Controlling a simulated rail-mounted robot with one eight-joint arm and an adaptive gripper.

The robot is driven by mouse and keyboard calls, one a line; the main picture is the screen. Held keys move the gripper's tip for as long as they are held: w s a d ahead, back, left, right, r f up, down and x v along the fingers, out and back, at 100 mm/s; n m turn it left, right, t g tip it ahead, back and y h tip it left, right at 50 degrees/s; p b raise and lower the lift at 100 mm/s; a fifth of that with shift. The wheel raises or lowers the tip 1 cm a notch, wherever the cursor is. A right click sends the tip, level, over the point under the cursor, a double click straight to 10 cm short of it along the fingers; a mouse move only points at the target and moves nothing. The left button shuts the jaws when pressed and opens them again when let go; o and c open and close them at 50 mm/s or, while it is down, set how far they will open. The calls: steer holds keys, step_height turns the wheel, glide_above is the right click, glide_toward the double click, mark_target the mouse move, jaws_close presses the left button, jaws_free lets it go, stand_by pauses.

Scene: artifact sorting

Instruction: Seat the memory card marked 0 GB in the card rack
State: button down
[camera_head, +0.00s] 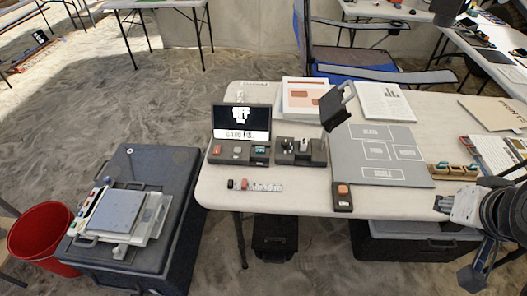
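A long dark block (226,158) with small grey, reddish and green pieces in it lies before a black screen (241,122) at the table's left; it looks like the card rack. A second dark block (286,157) with upright pieces stands just right of it. A row of small pale pieces (263,186), with a red and a dark one at its left end, lies in front. I cannot read a 0 GB mark on any piece. My gripper (457,238) is at the right edge, past the table's front right, far from these blocks. Its finger opening is unclear.
A grey marked mat (408,173) covers the middle right. A dark tilted stand (338,104) rises behind it. A dark device with an orange button (342,196) lies at the front edge. A wooden holder (441,170) stands at right. Bare table lies front left.

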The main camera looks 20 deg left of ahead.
steer(key=c, duration=2.4)
jaws_free()
steer(key=o, duration=0.6)
